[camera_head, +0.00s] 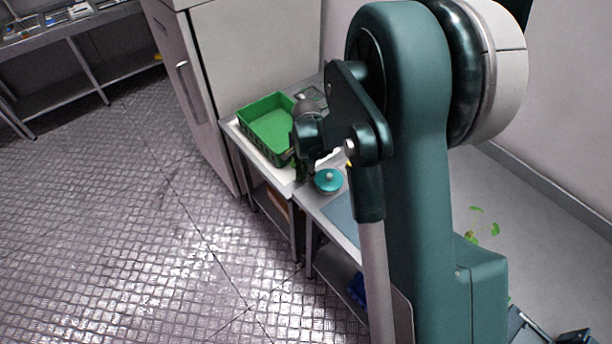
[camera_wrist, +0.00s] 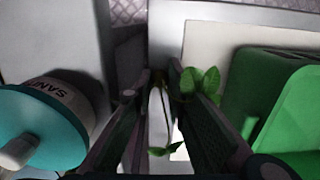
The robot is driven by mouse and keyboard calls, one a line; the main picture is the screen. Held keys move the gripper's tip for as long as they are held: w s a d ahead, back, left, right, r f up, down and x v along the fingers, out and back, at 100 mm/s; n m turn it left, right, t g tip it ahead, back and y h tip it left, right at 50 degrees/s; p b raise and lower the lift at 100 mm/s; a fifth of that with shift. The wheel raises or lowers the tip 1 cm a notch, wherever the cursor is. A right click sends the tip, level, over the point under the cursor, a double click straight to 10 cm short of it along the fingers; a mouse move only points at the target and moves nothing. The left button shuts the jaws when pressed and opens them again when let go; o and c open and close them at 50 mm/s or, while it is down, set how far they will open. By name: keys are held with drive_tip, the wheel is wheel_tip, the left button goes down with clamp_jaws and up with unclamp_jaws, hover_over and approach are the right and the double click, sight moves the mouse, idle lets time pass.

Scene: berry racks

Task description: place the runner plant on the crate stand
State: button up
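The crate stand (camera_head: 231,124) carries a green crate (camera_head: 281,157). The crate also shows right of the gripper in the wrist view (camera_wrist: 240,95).
A teal-lidded pot (camera_head: 328,181) stands close by on the adjoining table; it fills the left of the wrist view (camera_wrist: 62,125). A tall grey cabinet (camera_head: 262,50) is behind the stand. Other green leaves (camera_head: 480,230) show right of my arm. Open floor lies left.

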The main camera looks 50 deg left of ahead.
drive_tip(key=shift+f, duration=0.1)
drive_tip(key=o, duration=0.3)
wheel_tip(320, 180, up, 12)
drive_tip(key=shift+r+p, duration=0.15)
drive_tip(key=shift+p, duration=0.15)
idle(0.7)
idle(0.5)
idle(0.4)
